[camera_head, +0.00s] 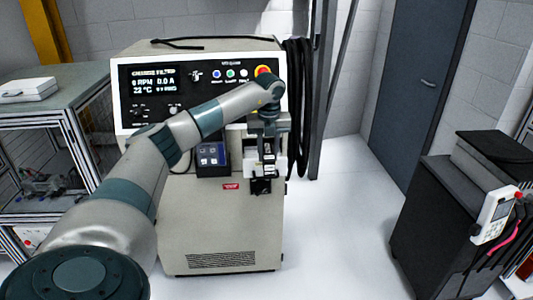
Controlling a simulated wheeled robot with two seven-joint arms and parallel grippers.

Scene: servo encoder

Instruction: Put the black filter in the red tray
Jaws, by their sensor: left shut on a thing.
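My left arm reaches from the lower left to the front of the beige machine. My left gripper (262,174) points down there and is shut on a small black block, which looks like the black filter (261,187). The filter shows just below the fingers, in front of the machine's front panel. I cannot tell whether it touches the machine. My right gripper is out of view. No red tray can be made out for certain; only a small red patch shows at the lower right edge.
The beige machine (205,225) has a black display panel (150,90) and a red button. Black cables (298,110) hang at its right side. A dark cabinet (435,225) with a handheld controller (494,215) stands at the right. A framed bench (55,100) stands left. The floor between is clear.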

